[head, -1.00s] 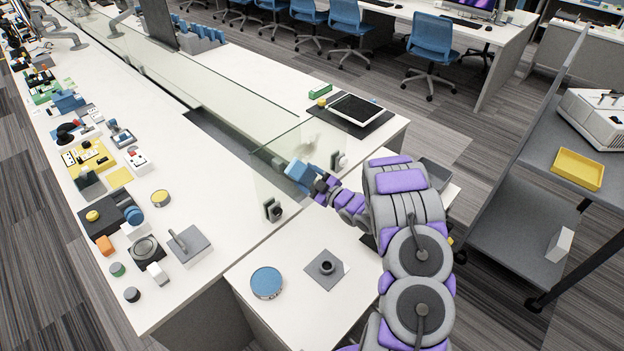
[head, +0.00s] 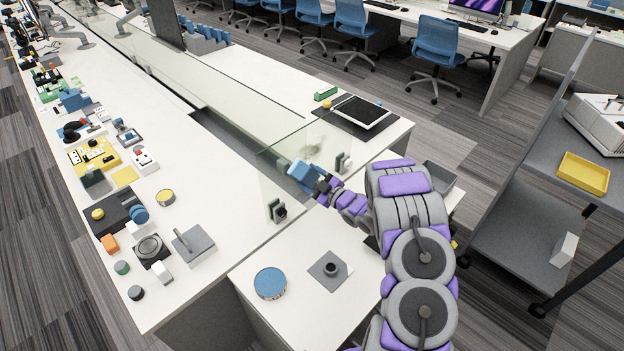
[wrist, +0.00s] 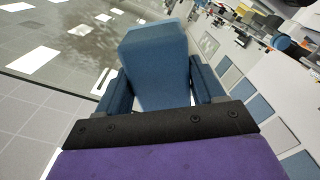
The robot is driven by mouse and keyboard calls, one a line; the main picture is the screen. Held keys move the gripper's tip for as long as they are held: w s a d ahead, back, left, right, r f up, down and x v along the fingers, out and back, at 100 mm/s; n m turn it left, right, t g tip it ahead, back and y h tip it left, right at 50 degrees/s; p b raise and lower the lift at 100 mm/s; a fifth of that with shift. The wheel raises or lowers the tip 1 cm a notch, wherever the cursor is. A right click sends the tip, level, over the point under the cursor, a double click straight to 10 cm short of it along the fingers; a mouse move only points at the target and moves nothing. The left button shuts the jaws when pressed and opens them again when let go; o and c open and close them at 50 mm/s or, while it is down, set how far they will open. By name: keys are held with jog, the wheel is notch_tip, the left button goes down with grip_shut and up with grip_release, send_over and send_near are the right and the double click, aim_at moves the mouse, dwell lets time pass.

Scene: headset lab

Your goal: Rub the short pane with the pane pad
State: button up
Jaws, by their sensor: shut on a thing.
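The short pane (head: 277,170) is a clear upright glass sheet across the near end of the long bench, held by dark clamps (head: 276,210) at its lower edge. A greyish smudge (head: 313,146) shows on its upper right part. My gripper (head: 318,183) is shut on the blue pane pad (head: 303,173), which is at the pane's near face. The pad also shows between the fingers in the wrist view (wrist: 155,65), with a smeared, reflecting glass surface (wrist: 85,40) beyond it. I cannot tell whether the pad touches the glass.
A low white table with a round blue-topped tin (head: 270,283) and a grey plate with a black holder (head: 331,270) stands in front. A tablet on a dark mat (head: 361,112) lies right of the pane. A cart with a yellow tray (head: 584,173) stands at right.

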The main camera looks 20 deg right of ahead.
aim_at(316, 172)
jog(key=shift+w+a, duration=0.15)
jog(key=shift+w, duration=0.45)
dwell(0.3)
jog(key=shift+w+d, duration=0.25)
jog(key=shift+d, duration=0.55)
jog(key=shift+w+d, duration=0.2)
jog(key=shift+d, duration=0.6)
jog(key=shift+w+d+b, duration=0.3)
jog(key=shift+w+d, duration=0.55)
jog(key=shift+d, duration=1.25)
jog(key=shift+w+d+b, duration=0.25)
jog(key=shift+w+d, duration=0.55)
jog(key=shift+d, duration=1.3)
jog(key=shift+w+d+b, duration=0.3)
jog(key=shift+w+d, duration=0.55)
jog(key=shift+d, duration=1.25)
